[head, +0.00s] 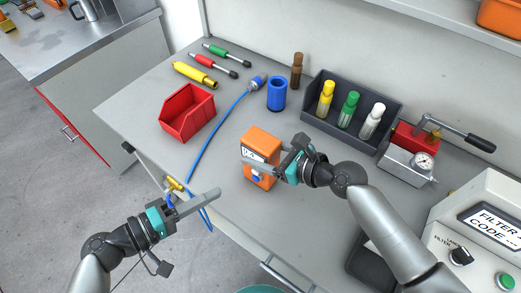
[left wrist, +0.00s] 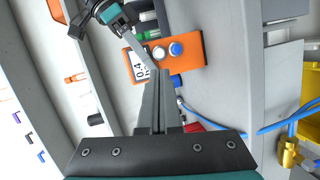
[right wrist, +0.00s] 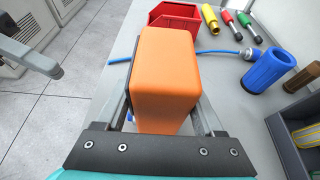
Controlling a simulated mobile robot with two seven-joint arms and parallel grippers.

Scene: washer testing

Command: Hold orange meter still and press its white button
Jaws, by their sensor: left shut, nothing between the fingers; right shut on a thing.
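The orange meter (head: 262,140) stands upright on the grey bench. My right gripper (head: 262,160) is shut on it, one finger along each side; the meter's orange top and back (right wrist: 165,75) fill the middle of the right wrist view. In the left wrist view the meter's face (left wrist: 180,52) shows a display, a white button (left wrist: 158,53) and a blue knob (left wrist: 176,49). My left gripper (head: 216,192) is shut and empty, in front of the bench edge and apart from the meter. Its closed fingers (left wrist: 156,85) point toward the meter's face.
A red bin (head: 188,113), a blue cable (head: 215,135) and a blue cup (head: 277,94) are left of and behind the meter. A dark rack (head: 350,125) with several coloured bottles stands behind right.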

